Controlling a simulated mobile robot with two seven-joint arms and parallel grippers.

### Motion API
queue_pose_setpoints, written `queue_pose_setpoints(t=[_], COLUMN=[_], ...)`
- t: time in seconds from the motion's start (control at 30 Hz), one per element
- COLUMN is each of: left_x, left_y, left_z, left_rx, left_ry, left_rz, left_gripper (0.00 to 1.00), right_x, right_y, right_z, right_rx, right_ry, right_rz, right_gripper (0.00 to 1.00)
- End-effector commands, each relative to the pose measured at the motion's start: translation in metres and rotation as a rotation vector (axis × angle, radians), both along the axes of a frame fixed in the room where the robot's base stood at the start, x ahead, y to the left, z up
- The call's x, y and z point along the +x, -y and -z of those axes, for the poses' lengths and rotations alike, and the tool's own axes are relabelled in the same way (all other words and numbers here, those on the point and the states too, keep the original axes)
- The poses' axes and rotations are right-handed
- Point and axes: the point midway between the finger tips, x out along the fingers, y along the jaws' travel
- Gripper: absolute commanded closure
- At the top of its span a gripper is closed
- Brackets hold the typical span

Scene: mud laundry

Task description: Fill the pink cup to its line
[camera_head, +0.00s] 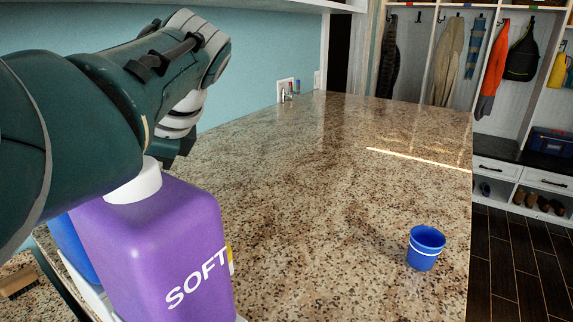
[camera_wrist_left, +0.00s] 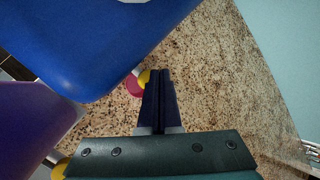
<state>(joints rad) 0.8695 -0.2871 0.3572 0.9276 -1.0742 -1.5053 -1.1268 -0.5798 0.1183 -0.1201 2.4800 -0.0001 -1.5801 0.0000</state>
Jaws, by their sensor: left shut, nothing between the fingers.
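My left gripper (camera_wrist_left: 158,76) is shut and empty in the left wrist view, its fingers together above the speckled counter. In the head view my left arm reaches over a purple bottle, and the gripper (camera_head: 178,150) shows partly behind the bottle's white cap. A small pink object (camera_wrist_left: 134,87), possibly the pink cup, shows beside the fingers, mostly hidden by them and a blue container. A yellow bit (camera_wrist_left: 144,76) is next to it. No pink cup shows in the head view. The purple bottle (camera_head: 165,245) is marked "SOFT". My right gripper is not in view.
A blue cup (camera_head: 426,248) stands on the right side of the counter (camera_head: 310,180). A blue container (camera_head: 72,245) is behind the purple bottle; it fills the upper left of the left wrist view (camera_wrist_left: 90,45). The middle of the counter is clear. A wall (camera_head: 265,50) bounds the left.

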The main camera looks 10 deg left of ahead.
Motion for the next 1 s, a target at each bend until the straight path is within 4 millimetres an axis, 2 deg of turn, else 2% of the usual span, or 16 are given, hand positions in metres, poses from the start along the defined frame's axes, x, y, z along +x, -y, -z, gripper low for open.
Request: queue_pose_setpoints(t=[1.0], left_x=[-0.0001], left_y=[0.0000], left_z=[0.0117], left_rx=[0.000], left_ry=[-0.001], left_rz=[0.000], left_gripper=[1.00], right_x=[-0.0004], right_y=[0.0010], right_z=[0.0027], right_rx=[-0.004], right_ry=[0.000], right_rz=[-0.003], right_gripper=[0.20])
